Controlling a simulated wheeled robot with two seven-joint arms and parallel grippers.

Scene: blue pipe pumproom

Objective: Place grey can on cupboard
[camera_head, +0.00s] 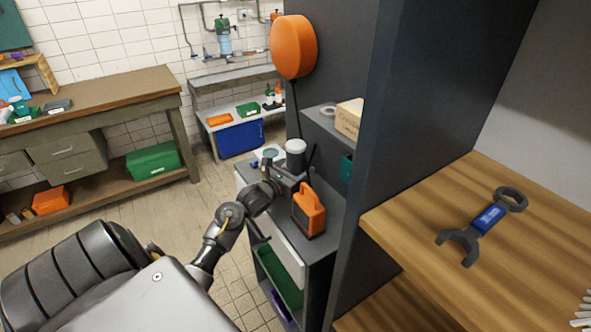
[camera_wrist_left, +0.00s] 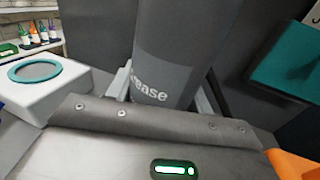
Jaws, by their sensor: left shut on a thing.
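The grey can (camera_head: 296,158) has a pale lid and stands upright at the top of the grey cupboard (camera_head: 325,243). In the left wrist view the grey can (camera_wrist_left: 180,50) fills the upper middle, with part of a label ending in "ease" showing. My left gripper (camera_head: 290,176) is shut on the can, one finger on each side of it. The can's lower part is hidden behind the gripper, so I cannot tell whether its base touches the cupboard top. My right gripper is not in view.
A white box with a teal ring (camera_wrist_left: 38,72) is left of the can. A tall dark panel (camera_head: 395,110) and a wooden shelf with a wrench (camera_head: 485,225) are at right.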

